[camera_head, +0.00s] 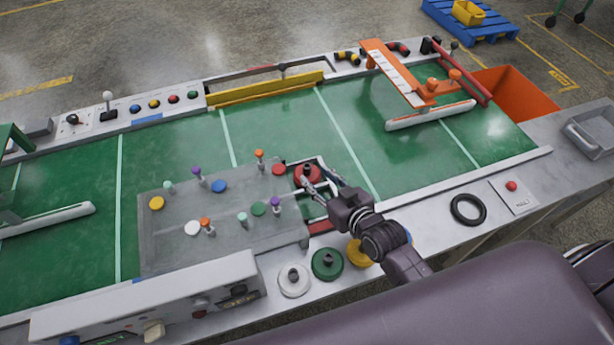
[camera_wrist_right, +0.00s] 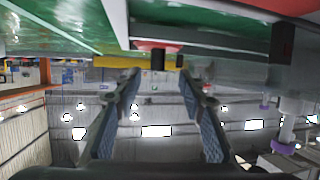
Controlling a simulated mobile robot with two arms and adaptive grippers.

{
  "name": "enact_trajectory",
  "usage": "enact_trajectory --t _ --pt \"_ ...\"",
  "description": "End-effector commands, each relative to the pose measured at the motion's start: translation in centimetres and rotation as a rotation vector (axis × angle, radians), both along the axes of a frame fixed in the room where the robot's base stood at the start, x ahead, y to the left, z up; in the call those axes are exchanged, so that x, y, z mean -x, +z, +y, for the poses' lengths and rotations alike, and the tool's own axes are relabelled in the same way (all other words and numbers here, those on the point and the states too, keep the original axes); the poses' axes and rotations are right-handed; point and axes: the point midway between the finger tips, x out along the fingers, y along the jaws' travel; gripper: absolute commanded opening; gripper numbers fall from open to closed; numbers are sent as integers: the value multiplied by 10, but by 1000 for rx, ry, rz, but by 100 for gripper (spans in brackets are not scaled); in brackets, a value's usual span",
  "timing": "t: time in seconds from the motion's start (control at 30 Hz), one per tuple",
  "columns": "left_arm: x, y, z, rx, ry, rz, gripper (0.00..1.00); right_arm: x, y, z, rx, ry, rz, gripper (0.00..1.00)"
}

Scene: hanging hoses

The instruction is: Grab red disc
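The red disc (camera_head: 304,178) with a dark knob on top sits by the right end of the grey board. It also shows in the right wrist view (camera_wrist_right: 148,44), where its dark knob lies at the gap between the fingertips. My right gripper (camera_head: 314,190) reaches in from the lower right and partly covers the area by the disc. In the right wrist view its two fingers (camera_wrist_right: 159,82) are spread apart, with nothing clearly clamped between them. I cannot tell whether they touch the knob. My left gripper is not in view.
The grey board (camera_head: 165,240) holds pegs and small coloured discs, including a small red one (camera_head: 278,169). White (camera_head: 294,284), green (camera_head: 327,266) and yellow (camera_head: 357,256) knobbed discs line the front edge. A black ring (camera_head: 468,197) lies right. The green belt's middle is clear.

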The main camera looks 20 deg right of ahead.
Motion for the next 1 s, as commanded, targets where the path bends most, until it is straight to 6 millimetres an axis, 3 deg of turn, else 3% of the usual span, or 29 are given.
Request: enact_trajectory --t 0.5,0.87,1.0 --pt "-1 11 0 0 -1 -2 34 -56 -16 9 0 0 0 37" --pt "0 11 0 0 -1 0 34 -63 -20 11 0 0 0 37" --pt "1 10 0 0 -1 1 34 -62 -19 11 0 0 0 23"
